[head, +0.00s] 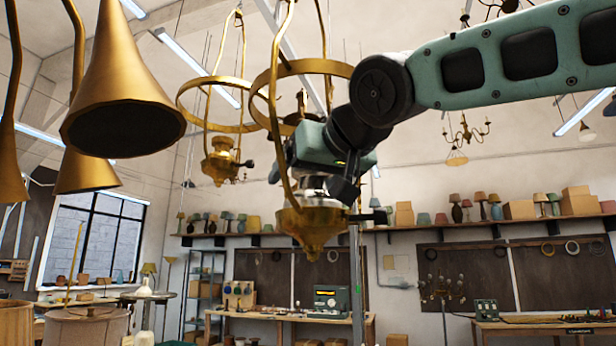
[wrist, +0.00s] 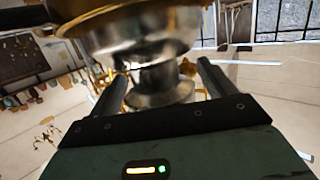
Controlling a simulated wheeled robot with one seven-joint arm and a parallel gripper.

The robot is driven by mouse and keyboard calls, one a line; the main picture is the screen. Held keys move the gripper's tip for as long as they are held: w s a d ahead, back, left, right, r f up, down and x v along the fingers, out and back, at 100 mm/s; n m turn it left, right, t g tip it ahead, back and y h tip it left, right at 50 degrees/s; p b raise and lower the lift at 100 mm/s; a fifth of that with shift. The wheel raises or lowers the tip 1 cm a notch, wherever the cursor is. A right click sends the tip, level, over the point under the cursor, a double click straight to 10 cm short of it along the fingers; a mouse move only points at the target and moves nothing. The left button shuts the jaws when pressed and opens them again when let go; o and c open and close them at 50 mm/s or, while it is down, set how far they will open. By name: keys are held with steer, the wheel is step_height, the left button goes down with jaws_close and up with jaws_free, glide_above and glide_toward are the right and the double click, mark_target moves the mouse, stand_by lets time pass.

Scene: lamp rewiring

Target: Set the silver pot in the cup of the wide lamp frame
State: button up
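The wide lamp frame (head: 256,92) hangs in front of me, a brass ring with curved arms and a brass cup (head: 313,226) at its bottom. The silver pot (head: 314,184) sits at the cup's mouth, partly hidden by my gripper (head: 338,190). In the wrist view the pot (wrist: 160,84) shows its stepped neck between my two fingers, with its broad part against the brass cup (wrist: 190,18). My gripper (wrist: 163,74) has its fingers on either side of the neck, with narrow gaps visible. The pot's seat inside the cup is hidden.
A second brass frame (head: 221,150) with a ring hangs behind to the left. Brass cone shades (head: 120,90) hang close at the left. A shelf of small lamps (head: 470,222) and workbenches (head: 545,325) stand far back. Air right of the cup is clear.

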steer(key=shift+b+v, duration=4.4)
steer(key=shift+v, duration=4.3)
steer(key=w+a+f+n+g+h+b, duration=0.1)
steer(key=a+f+g, duration=0.15)
steer(key=f, duration=1.05)
steer(key=w+a+f+n+g+h+b, duration=0.1)
steer(key=w+f+g, duration=0.15)
steer(key=f, duration=1.05)
steer(key=w+a+f+g+h+b, duration=0.1)
steer(key=a+f+g, duration=0.15)
steer(key=f, duration=1.15)
steer(key=s+d+f+g+h, duration=0.1)
steer(key=s+d+f+g, duration=0.1)
steer(key=s+f, duration=0.3)
steer(key=s+d+f+g+h+b, duration=0.1)
steer(key=s+d+f, duration=0.3)
steer(key=f, duration=1)
steer(key=s+d+f+g+h, duration=0.1)
steer(key=s+d+f+g, duration=0.2)
steer(key=f, duration=0.6)
steer(key=s+d, duration=0.2)
steer(key=shift+s+d+f+n+g, duration=0.15)
steer(key=shift+s+n+g, duration=0.2)
steer(key=shift+n, duration=0.05)
